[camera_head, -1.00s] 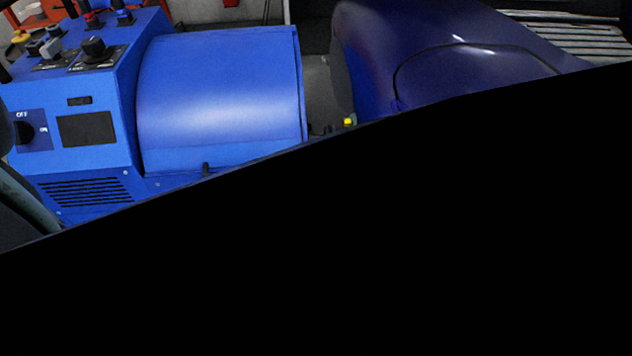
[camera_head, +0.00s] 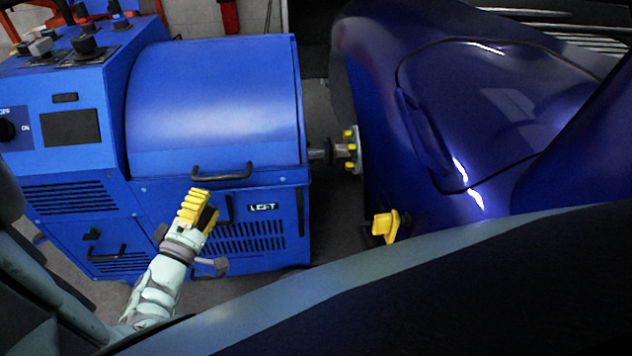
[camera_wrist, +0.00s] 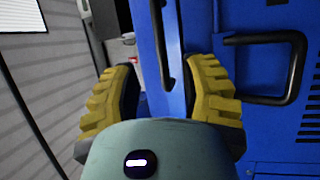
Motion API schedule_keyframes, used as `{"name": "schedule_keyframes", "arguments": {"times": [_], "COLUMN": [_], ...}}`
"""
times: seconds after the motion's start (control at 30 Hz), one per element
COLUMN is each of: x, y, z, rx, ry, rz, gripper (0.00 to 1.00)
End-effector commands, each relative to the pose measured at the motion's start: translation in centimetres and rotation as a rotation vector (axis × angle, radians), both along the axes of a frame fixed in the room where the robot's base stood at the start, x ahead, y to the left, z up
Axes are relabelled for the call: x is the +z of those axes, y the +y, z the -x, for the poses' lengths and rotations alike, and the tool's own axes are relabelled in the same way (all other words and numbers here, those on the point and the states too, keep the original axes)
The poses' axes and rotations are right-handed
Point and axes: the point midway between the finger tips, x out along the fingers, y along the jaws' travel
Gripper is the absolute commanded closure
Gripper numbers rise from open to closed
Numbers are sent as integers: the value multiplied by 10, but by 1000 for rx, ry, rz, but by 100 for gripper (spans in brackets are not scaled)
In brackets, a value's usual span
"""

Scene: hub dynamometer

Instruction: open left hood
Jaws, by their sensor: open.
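The left hood is a curved blue cover (camera_head: 215,95), lying closed on the blue machine in the head view. A black bar handle (camera_head: 222,171) is on its lower front edge, above a panel marked LEFT. My gripper (camera_head: 195,207), with yellow ribbed fingers, is in front of the machine, just left of and below that handle in the picture. In the wrist view, my open gripper (camera_wrist: 160,85) has nothing between its fingertips. An upright-looking black bar (camera_wrist: 163,45), apparently the hood handle, lies beyond the fingers, nearer the right one. Touch cannot be judged.
The panel below has its own black handle (camera_head: 230,208), which also shows in the wrist view (camera_wrist: 290,65). A shaft with a yellow-bolted flange (camera_head: 350,150) joins the machine to a dark blue car body (camera_head: 380,200). The control box (camera_head: 65,130) stands left of the hood.

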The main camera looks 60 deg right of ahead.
Motion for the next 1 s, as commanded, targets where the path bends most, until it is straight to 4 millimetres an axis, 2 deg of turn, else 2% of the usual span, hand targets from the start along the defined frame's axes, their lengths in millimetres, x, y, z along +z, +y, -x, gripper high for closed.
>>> {"name": "schedule_keyframes", "arguments": {"times": [0.1, 0.3, 0.5, 0.77, 0.8, 1.0], "x": [4, 9, 11, 11, 11, 11], "y": [-25, -54, -66, -68, -68, -67], "z": [-5, -15, -18, -19, -19, -19], "rx": [-8, -6, -5, -4, -4, -3], "ry": [0, 0, 3, 3, 3, 3], "rz": [1, 0, -3, -2, -2, -2], "gripper": [57, 57, 57, 57, 51, 72]}}
